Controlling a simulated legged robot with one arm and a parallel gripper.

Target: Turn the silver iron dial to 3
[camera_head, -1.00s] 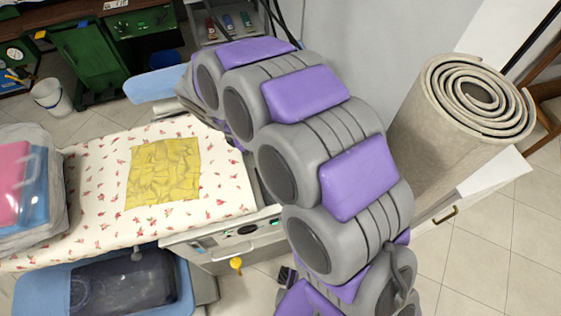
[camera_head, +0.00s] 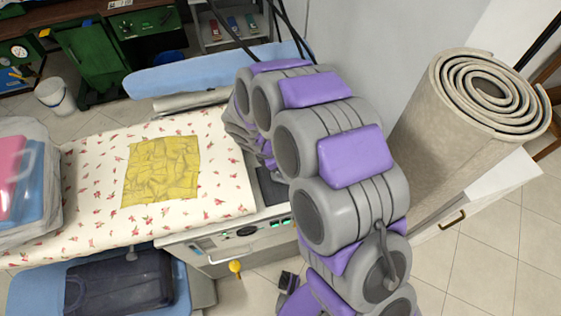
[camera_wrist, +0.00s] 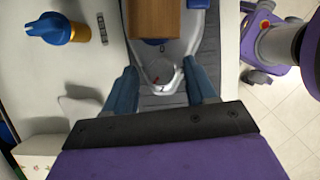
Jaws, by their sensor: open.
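The silver iron (camera_wrist: 180,47) shows in the wrist view with a brown wooden handle (camera_wrist: 157,18). Its round silver dial (camera_wrist: 165,69) carries a small red mark at its left side. Dark figures are printed around it, too small to read surely. My gripper (camera_wrist: 161,72) is open, with one blue-grey finger on each side of the dial and gaps between fingers and dial. In the head view my arm hides the iron and the gripper.
A blue knob on a yellow base (camera_wrist: 58,30) is at upper left in the wrist view. A yellow cloth (camera_head: 160,170) lies on the flowered ironing board (camera_head: 220,180). A rolled carpet (camera_head: 430,120) stands right of my arm, by a grey wall.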

